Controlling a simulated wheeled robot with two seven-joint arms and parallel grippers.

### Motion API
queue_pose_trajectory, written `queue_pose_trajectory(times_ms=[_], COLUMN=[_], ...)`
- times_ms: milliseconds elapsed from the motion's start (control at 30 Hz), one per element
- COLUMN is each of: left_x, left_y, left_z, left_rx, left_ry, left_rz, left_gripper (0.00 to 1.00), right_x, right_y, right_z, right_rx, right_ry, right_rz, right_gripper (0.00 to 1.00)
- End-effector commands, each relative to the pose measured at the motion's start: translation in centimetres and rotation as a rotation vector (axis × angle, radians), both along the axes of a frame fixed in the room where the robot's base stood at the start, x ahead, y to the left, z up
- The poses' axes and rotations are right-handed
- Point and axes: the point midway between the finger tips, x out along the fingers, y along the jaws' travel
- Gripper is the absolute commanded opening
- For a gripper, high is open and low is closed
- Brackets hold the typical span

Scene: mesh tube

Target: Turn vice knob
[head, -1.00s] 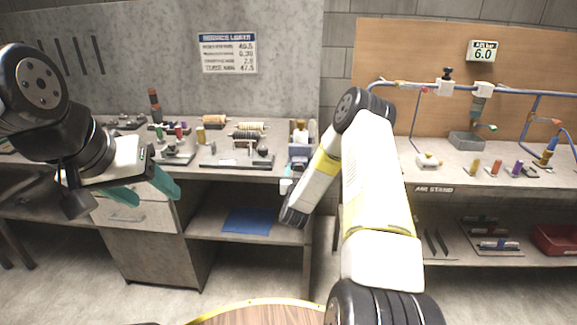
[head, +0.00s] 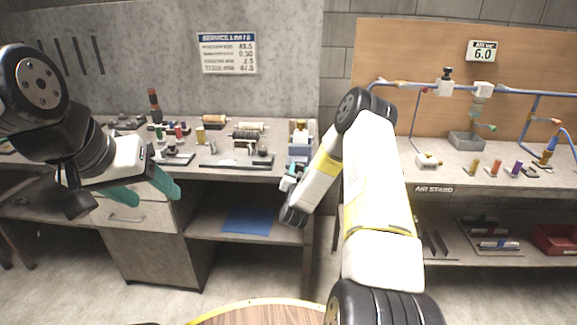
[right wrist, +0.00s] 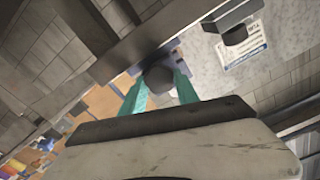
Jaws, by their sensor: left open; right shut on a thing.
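The vice (head: 300,151) is a small blue-grey block at the right end of the long workbench, with a yellow piece showing above it. Its dark round knob (right wrist: 158,78) sits between the teal fingertips in the right wrist view. My right gripper (head: 298,166) is at the bench's front edge, in front of the vice, and is shut on the knob. The knob is too small to make out in the head view. My left gripper (head: 145,190) is open and empty, with teal fingers, in front of the drawer.
Several small tools and spools (head: 248,130) stand on the workbench left of the vice. A blue mat (head: 247,219) lies on the shelf below. The air stand bench (head: 435,188) is on the right, with pipes and fittings. A round wooden table top (head: 260,314) is at the bottom.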

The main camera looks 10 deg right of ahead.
Motion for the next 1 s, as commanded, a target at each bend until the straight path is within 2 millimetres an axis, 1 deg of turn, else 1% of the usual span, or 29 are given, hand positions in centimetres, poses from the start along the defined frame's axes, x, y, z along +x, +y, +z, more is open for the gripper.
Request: queue_pose_trajectory(times_ms=[100,367,400,467,500,767,833,933,1000], left_x=[0.0,0.0,0.0,0.0,0.0,0.0,0.0,0.0,0.0], left_y=[0.0,0.0,0.0,0.0,0.0,0.0,0.0,0.0,0.0], left_z=[0.0,0.0,0.0,0.0,0.0,0.0,0.0,0.0,0.0], left_rx=[0.000,0.000,0.000,0.000,0.000,0.000,0.000,0.000,0.000], left_ry=[0.000,0.000,0.000,0.000,0.000,0.000,0.000,0.000,0.000], left_rz=[0.000,0.000,0.000,0.000,0.000,0.000,0.000,0.000,0.000], left_gripper=[0.59,0.59,0.59,0.59,0.59,0.59,0.59,0.59,0.59], right_x=[0.0,0.0,0.0,0.0,0.0,0.0,-0.3,-1.3,-2.4], right_y=[0.0,0.0,0.0,0.0,0.0,0.0,0.1,0.4,0.7], right_z=[0.0,0.0,-0.1,0.0,0.0,0.0,-0.1,-0.1,-0.1], right_rx=[0.040,0.042,0.042,0.041,0.041,0.040,0.040,0.039,0.038], right_ry=[-0.010,-0.011,-0.011,-0.011,-0.011,-0.010,-0.010,-0.008,-0.008], right_rz=[0.000,0.000,0.000,0.000,0.000,0.000,0.001,0.001,0.002], right_gripper=[0.00,0.00,0.45,0.56,0.59,0.59,0.59,0.59,0.59])
